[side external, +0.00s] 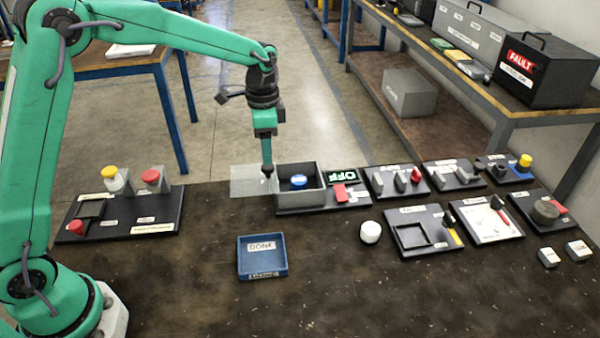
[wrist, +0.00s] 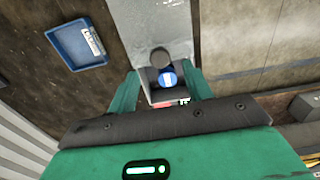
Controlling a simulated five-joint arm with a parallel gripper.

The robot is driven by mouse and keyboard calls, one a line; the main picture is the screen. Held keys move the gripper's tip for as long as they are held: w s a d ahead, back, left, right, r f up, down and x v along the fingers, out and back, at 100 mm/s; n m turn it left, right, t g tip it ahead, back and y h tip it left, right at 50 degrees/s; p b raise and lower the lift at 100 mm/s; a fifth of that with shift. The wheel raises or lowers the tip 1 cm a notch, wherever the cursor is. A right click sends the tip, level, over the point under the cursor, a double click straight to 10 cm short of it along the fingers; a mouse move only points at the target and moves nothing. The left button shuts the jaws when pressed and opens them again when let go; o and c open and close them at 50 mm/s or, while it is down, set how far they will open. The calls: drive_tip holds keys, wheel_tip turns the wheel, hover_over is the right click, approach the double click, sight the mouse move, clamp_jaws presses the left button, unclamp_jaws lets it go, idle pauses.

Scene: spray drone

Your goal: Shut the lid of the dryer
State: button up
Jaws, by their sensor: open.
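The dryer is a grey open-topped box (side external: 313,197) on a dark base near the back middle of the table. A round blue-topped item (side external: 298,182) sits inside; it also shows in the wrist view (wrist: 168,79). The dryer's lid, a pale see-through panel (side external: 245,181), lies swung open to the box's left; it fills the upper middle of the wrist view (wrist: 150,25). My gripper (side external: 267,172) points down at the lid's right part, close to the box's left wall. In the wrist view its fingers (wrist: 161,72) are apart. I cannot tell whether they touch the lid.
A green-lit OFF display (side external: 342,176) and a red switch (side external: 341,192) sit right of the box on its base. A blue tray (side external: 262,272) stands in front, a white round item (side external: 371,232) to its right. Several station boards fill the right; another board (side external: 120,215) is at left.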

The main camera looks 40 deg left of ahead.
sight(253, 173)
drive_tip(key=shift+f, duration=2.25)
clamp_jaws()
